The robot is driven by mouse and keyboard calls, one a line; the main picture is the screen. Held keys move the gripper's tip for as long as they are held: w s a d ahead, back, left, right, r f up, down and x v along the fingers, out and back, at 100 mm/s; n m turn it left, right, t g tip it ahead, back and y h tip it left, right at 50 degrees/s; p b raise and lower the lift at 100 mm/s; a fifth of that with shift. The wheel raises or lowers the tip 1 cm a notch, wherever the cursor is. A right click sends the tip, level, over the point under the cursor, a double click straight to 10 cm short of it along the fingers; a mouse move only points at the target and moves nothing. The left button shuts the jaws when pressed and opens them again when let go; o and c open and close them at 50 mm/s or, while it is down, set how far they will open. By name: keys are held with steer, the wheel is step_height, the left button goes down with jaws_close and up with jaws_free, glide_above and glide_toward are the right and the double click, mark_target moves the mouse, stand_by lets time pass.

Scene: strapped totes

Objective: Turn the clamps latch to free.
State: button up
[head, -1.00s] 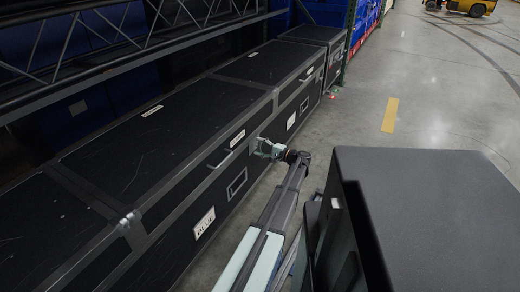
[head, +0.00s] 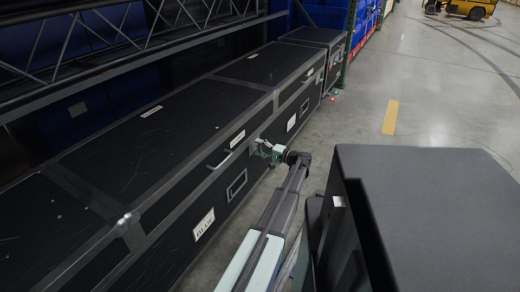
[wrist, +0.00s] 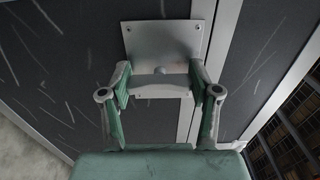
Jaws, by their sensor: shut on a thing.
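The clamp's latch (wrist: 160,82) is a grey metal piece with a small rounded knob, in front of a silver plate (wrist: 165,30) on the black case (head: 160,140). In the wrist view my gripper (wrist: 160,88) has one green finger on each side of the latch and is shut on it. In the head view my gripper (head: 262,150) is at the case's front face, near the right end of the long case. The latch is too small and too covered there to make out its angle.
A silver handle (head: 220,158) and a white label (head: 204,224) are on the case front, left of my gripper. Metal edging (wrist: 200,20) runs beside the plate. Open concrete floor (head: 430,100) lies to the right.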

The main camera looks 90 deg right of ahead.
steer(key=o, duration=1.2)
steer(key=shift+w, duration=0.1)
steer(key=shift+c, duration=0.2)
steer(key=v, duration=1.2)
steer(key=shift+a, duration=0.1)
